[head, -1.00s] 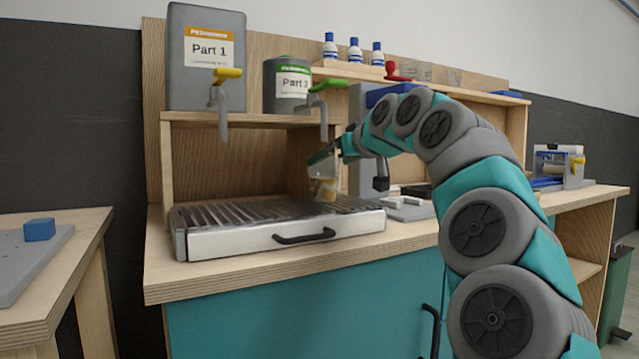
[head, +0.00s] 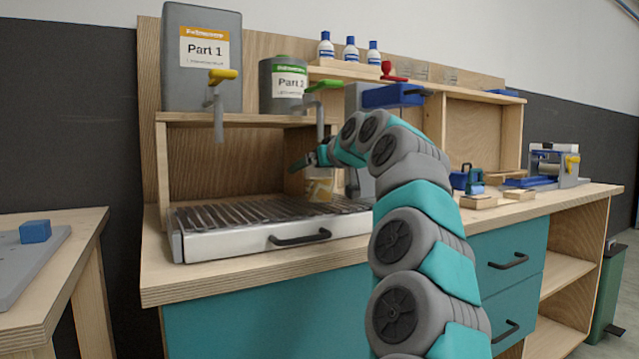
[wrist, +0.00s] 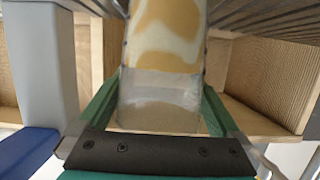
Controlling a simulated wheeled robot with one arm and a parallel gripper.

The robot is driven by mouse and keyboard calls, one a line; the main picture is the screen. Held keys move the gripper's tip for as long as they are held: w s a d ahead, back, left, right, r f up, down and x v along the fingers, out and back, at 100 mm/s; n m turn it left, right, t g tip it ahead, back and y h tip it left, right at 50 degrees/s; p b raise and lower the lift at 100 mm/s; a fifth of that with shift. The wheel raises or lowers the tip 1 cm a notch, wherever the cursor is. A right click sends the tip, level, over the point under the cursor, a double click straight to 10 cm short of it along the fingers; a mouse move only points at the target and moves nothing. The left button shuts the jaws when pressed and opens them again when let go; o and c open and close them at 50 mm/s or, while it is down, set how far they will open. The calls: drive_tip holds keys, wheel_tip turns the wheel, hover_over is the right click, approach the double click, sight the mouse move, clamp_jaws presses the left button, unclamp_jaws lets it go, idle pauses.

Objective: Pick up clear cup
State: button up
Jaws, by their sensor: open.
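The clear cup (head: 320,188) holds something amber and whitish. It stands at the right rear of the slatted drip tray (head: 275,245), below the green-handled tap (head: 323,88). My gripper (head: 308,163) is at the cup's upper part in the head view. In the wrist view the cup (wrist: 165,40) lies between the two green fingers of my gripper (wrist: 160,92), one on each side. The jaws are open. I cannot tell whether either finger touches the cup. My wrist and fingers partly hide the cup's top in the head view.
A grey Part 1 container (head: 202,75) and a Part 2 container (head: 285,85) stand on the shelf above the tray. A yellow-handled tap (head: 220,105) hangs at left. A blue bin (head: 392,96) is near my arm. The tray's left side is clear.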

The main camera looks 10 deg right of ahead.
drive_tip(key=c, duration=0.7)
drive_tip(key=shift+c, duration=0.3)
drive_tip(key=shift+r, duration=0.2)
